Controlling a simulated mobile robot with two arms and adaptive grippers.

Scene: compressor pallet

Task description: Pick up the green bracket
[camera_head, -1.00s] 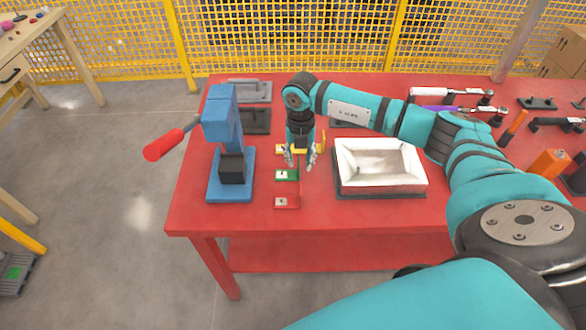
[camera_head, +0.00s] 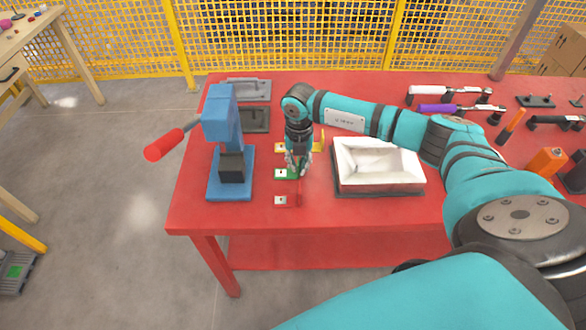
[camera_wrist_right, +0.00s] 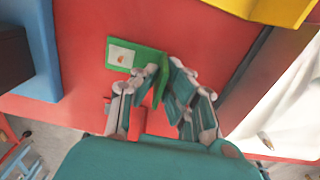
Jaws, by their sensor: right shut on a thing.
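The green bracket (camera_head: 281,173) lies on the red table between a yellow bracket (camera_head: 281,147) and a red bracket (camera_head: 282,200). My right gripper (camera_head: 298,170) is down at its right end. In the right wrist view the green bracket (camera_wrist_right: 125,54) has a flat plate with a pale patch and an upright part. The fingers of my right gripper (camera_wrist_right: 160,88) are closed around that upright part. The gripper partly hides the bracket. My left gripper is in neither view.
A blue press (camera_head: 228,150) with a red handle stands left of the brackets. A white tray (camera_head: 424,180) on a dark base stands to the right. Tools, including a purple-handled one (camera_head: 437,109), lie further right. The table's front strip is clear.

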